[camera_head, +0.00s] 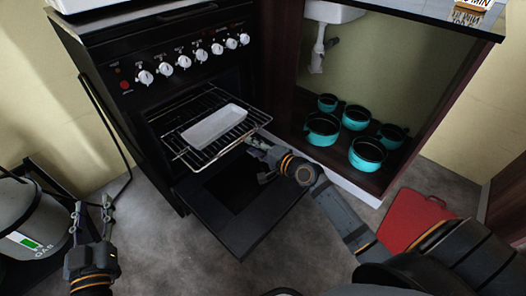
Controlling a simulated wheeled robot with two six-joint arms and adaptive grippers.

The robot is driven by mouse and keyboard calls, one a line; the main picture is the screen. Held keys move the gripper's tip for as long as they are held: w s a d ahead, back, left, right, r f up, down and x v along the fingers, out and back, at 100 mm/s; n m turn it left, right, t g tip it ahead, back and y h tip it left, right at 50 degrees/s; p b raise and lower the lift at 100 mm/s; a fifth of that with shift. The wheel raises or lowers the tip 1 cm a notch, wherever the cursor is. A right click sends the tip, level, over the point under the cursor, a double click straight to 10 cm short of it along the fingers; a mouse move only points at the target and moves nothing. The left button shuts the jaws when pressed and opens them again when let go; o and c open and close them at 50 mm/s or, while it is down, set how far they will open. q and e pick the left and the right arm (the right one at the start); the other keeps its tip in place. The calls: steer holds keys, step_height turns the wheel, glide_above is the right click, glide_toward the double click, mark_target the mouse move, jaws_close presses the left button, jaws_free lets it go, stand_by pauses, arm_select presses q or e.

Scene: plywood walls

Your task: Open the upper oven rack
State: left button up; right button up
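The black oven (180,135) has its door (245,215) folded down open. A wire rack (183,151) sticks out of the oven opening, with a white rectangular dish (214,126) on it. Only this one rack shows clearly; the oven's inside is dark. My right gripper (258,154) is at the right front corner of the rack, above the open door. Its fingertips are close to the rack's front bar; contact and finger gap are unclear. My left gripper (92,210) is open and empty, low at the left, away from the oven.
Several teal pots (367,153) stand in the open cabinet right of the oven. A red board-like object (413,220) lies on the floor at the right. A grey gas cylinder (32,222) stands at the left. Floor in front of the door is clear.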

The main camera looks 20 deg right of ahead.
steer(key=v, duration=0.6)
steer(key=shift+s, duration=0.3)
steer(key=shift+d, duration=0.15)
